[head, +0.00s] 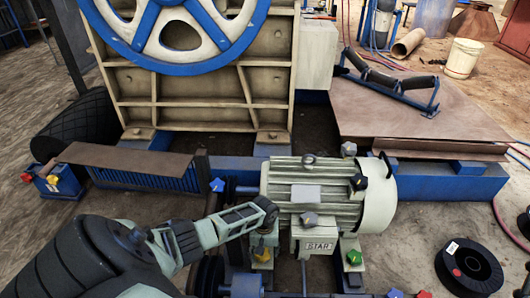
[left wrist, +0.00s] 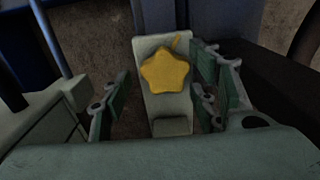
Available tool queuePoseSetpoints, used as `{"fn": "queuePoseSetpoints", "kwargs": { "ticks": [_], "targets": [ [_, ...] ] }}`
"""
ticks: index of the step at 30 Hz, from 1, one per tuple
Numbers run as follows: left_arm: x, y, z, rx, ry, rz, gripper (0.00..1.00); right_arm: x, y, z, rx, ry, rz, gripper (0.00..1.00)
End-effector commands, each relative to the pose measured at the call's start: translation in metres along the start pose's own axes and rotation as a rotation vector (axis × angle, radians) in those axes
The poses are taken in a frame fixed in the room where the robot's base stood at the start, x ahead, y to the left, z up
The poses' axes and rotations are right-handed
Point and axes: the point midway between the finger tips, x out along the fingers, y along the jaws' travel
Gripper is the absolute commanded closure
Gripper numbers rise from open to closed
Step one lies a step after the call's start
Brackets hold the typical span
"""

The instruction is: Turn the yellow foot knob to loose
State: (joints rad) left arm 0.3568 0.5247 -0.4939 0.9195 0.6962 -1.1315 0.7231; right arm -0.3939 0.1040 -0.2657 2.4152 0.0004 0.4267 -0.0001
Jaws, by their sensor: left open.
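The yellow foot knob (left wrist: 166,70) is star-shaped with a small pointer tab. It sits on a pale foot block (left wrist: 170,112) in the left wrist view. In the head view the yellow knob (head: 262,254) is partly hidden under my left wrist, beside the grey motor. My left gripper (left wrist: 160,95) is open, with its green-padded fingers on either side of the foot block, apart from the knob. In the head view my left gripper (head: 262,240) points down over the knob, its fingers mostly hidden. My right gripper is in neither view.
The grey motor (head: 325,190) with a START plate (head: 318,246) stands just right of my left wrist. A green knob (head: 354,257) is at its other foot. A blue flywheel (head: 185,40) is behind. A black spool (head: 468,266) lies on the floor at right.

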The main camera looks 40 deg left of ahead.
Motion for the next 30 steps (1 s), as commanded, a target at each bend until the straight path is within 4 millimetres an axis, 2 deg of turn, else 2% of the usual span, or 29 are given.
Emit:
{"fn": "queuePoseSetpoints", "kwargs": {
  "ticks": [5,18,24,30],
  "targets": [
    [-0.022,-0.001,-0.001,0.002,0.003,0.000,0.45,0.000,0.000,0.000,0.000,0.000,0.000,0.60],
    [-0.096,0.001,0.000,0.003,0.003,0.003,0.45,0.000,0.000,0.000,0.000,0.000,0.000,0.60],
    [-0.112,0.001,0.000,0.001,0.001,0.002,0.45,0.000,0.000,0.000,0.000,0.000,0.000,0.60],
    [-0.113,0.002,0.000,0.001,0.001,0.002,0.45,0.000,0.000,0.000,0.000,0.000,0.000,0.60]
  ]
}}
